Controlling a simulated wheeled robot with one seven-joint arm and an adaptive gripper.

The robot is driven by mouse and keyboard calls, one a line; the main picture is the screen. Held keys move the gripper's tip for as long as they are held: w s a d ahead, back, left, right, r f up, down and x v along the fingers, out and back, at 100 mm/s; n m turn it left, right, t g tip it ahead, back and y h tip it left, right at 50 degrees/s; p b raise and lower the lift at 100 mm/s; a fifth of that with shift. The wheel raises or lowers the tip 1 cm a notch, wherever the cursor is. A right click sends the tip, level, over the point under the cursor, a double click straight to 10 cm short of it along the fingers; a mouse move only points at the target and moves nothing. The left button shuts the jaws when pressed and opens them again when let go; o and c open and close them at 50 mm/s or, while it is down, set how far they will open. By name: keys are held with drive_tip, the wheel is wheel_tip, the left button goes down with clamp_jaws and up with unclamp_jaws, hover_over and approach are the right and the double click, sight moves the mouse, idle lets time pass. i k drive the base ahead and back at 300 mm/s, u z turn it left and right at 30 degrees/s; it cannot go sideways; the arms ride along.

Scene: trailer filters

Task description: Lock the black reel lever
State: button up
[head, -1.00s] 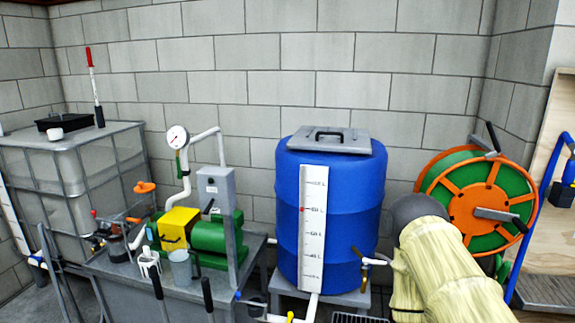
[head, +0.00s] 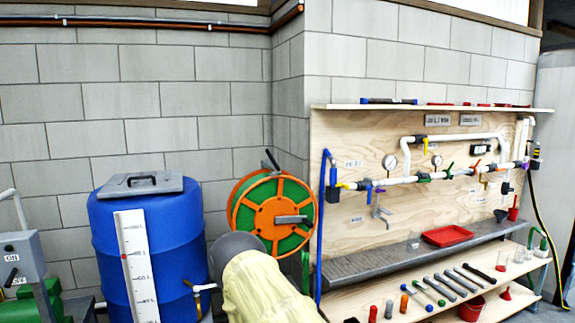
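The hose reel (head: 257,228) has orange spoked sides and green hose, and stands by the wall corner in the head view. A short black lever (head: 272,160) sticks up at its top, tilted up to the left. A grey crank arm (head: 291,219) shows on the reel's front face. My own arm, in a pale yellow sleeve with a dark grey rounded joint, covers the lower left of the reel's surroundings. My gripper is not in view. I cannot tell from this distance whether the lever is locked.
A blue barrel (head: 175,240) with a level scale stands left of the reel. A plywood panel (head: 345,215) with white pipes, valves and gauges is at right. A grey shelf (head: 380,262) and a lower tool shelf with a red bucket (head: 471,307) run along it.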

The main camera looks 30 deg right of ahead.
sight(278, 171)
drive_tip(key=z, duration=1.1)
drive_tip(key=i, duration=1.3)
drive_tip(key=u, duration=0.15)
drive_tip(key=k, duration=1.3)
drive_tip(key=u, duration=0.2)
drive_tip(key=i, duration=0.75)
drive_tip(key=u, duration=0.25)
